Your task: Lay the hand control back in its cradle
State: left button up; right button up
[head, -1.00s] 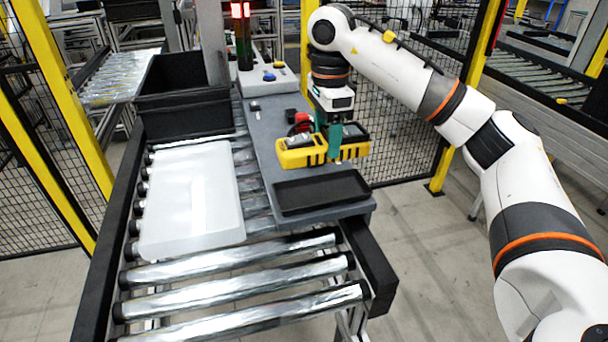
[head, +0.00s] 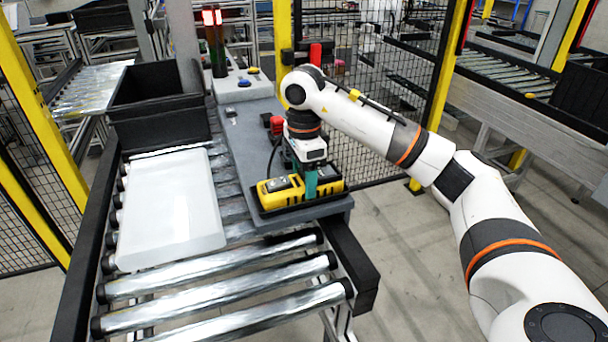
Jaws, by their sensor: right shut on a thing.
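The hand control (head: 283,190) is a yellow and black block with grey parts on its top. It lies roughly level over the black cradle (head: 312,205), a shallow tray at the near end of the grey side table. Only a thin dark rim of the cradle shows around it; I cannot tell whether it rests on the cradle floor or hangs just above. My right gripper (head: 310,187), with teal fingers, points down and is shut on the hand control. My left gripper is not in view.
A pale sheet or lid (head: 172,208) lies on the roller conveyor (head: 215,285) left of the table. A black bin (head: 158,108) stands behind it. A red and black item (head: 275,124) and a signal light (head: 215,45) stand farther back. Mesh fencing (head: 360,125) is behind my arm.

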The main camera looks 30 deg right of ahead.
aim_at(304, 174)
jog(key=shift+f, duration=0.1)
jog(key=o, duration=1.3)
jog(key=shift+c, duration=0.2)
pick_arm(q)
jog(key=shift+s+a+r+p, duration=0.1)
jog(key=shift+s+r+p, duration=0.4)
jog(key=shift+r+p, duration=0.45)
pick_arm(e)
jog(key=shift+o, duration=0.3)
notch_tip(304, 174, up, 12)
jog(key=shift+r, duration=0.2)
